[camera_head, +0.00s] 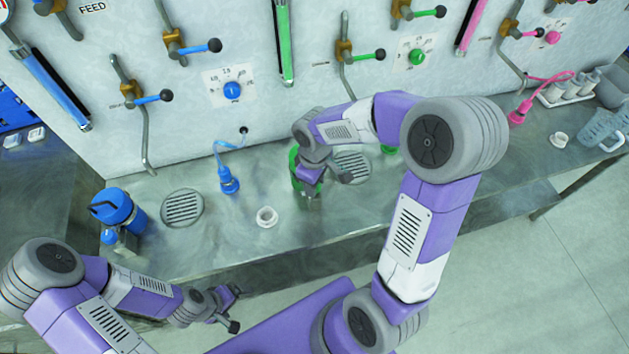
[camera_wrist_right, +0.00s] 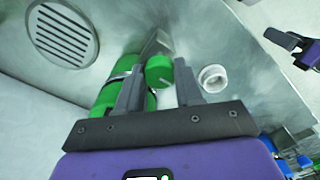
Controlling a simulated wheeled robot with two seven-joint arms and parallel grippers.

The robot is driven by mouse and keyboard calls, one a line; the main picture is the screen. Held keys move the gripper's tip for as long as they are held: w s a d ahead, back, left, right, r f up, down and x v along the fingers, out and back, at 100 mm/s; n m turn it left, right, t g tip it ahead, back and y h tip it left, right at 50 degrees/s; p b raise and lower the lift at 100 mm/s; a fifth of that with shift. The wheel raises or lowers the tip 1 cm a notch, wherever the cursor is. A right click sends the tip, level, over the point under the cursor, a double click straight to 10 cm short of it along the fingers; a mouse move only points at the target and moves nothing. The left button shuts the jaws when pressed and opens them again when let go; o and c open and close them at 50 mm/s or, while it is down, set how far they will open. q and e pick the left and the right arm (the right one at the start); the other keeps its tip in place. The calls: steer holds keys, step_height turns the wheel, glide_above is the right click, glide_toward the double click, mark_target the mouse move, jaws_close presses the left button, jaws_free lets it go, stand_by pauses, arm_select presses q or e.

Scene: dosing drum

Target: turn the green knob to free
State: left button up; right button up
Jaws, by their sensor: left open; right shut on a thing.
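The green knob (camera_head: 417,57) is on a white dial plate on the back wall, right of centre in the head view. Its pointer and markings are too small to read. My right gripper (camera_head: 325,184) is down at the counter, well below the knob, at a green canister (camera_head: 296,160). In the right wrist view its fingers (camera_wrist_right: 160,90) stand on both sides of a green part of the canister (camera_wrist_right: 110,95), shut on it. The exact contact is partly hidden. My left gripper (camera_head: 232,308) is open and empty in front of the counter, at the lower left.
A green-handled lever (camera_head: 368,55) sits just left of the knob, and a tall green tube (camera_head: 285,40) farther left. The blue knob (camera_head: 232,90) and pink knob (camera_head: 552,38) have similar plates. A blue canister (camera_head: 118,207) and a white cup (camera_head: 267,216) stand on the counter.

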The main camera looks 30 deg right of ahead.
steer(key=o, duration=1)
steer(key=shift+o, duration=0.2)
steer(key=shift+r, duration=0.1)
step_height(320, 180, up, 8)
steer(key=shift+f+p, duration=0.25)
steer(key=shift+p, duration=0.5)
